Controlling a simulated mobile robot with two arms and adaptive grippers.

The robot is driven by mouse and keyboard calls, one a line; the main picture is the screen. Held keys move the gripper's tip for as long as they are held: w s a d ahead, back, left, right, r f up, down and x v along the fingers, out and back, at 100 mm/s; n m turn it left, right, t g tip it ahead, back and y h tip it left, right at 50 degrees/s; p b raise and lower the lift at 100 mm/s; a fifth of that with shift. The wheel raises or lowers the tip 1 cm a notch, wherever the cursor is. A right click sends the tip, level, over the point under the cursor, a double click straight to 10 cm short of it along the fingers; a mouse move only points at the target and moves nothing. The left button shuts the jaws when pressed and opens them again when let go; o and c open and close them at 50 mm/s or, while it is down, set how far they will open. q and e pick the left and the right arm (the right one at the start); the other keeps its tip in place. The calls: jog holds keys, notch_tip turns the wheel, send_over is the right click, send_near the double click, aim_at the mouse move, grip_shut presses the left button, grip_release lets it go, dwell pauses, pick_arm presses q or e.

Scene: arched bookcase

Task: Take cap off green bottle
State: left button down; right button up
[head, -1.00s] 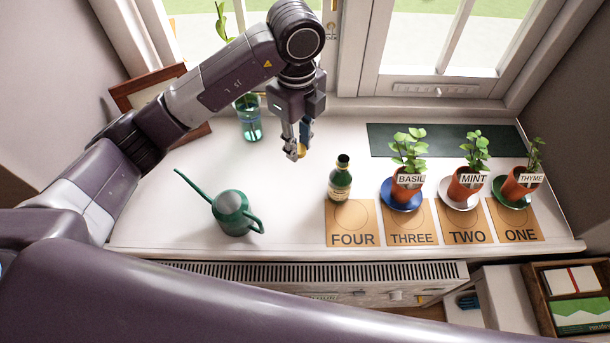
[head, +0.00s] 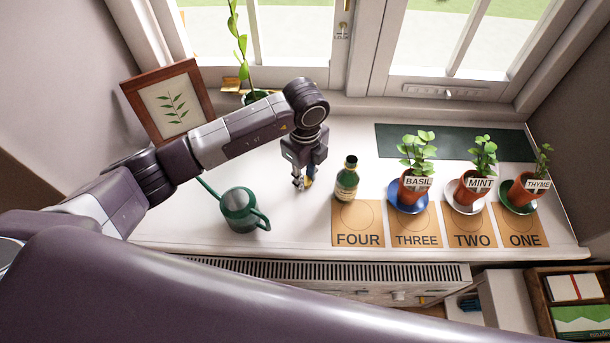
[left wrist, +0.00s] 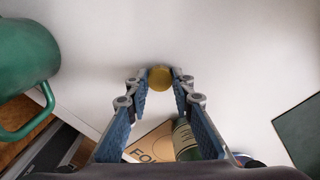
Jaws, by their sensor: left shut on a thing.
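The green bottle (head: 347,180) stands upright on the white windowsill, at the back edge of the card marked FOUR. It has a pale label and a dark neck, and no gold cap shows on it. My left gripper (head: 304,183) points down to the left of the bottle, apart from it and low over the sill. It is shut on a small round gold cap, which shows between the fingertips in the left wrist view (left wrist: 160,78). There the bottle (left wrist: 185,139) is partly hidden behind a finger. My right gripper is not in view.
A green watering can (head: 239,209) stands left of the gripper. Potted basil (head: 413,187), mint (head: 473,187) and thyme (head: 525,188) stand on saucers to the right. A dark green mat (head: 452,142) lies behind them. A framed leaf picture (head: 172,104) leans at the back left.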

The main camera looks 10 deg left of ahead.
pick_arm(q)
jog(key=shift+f, duration=0.1)
jog(key=shift+f, duration=0.15)
jog(key=c, duration=1.7)
grip_release()
jog(key=shift+r, duration=0.3)
notch_tip(320, 180, up, 12)
jog(key=shift+b, duration=0.65)
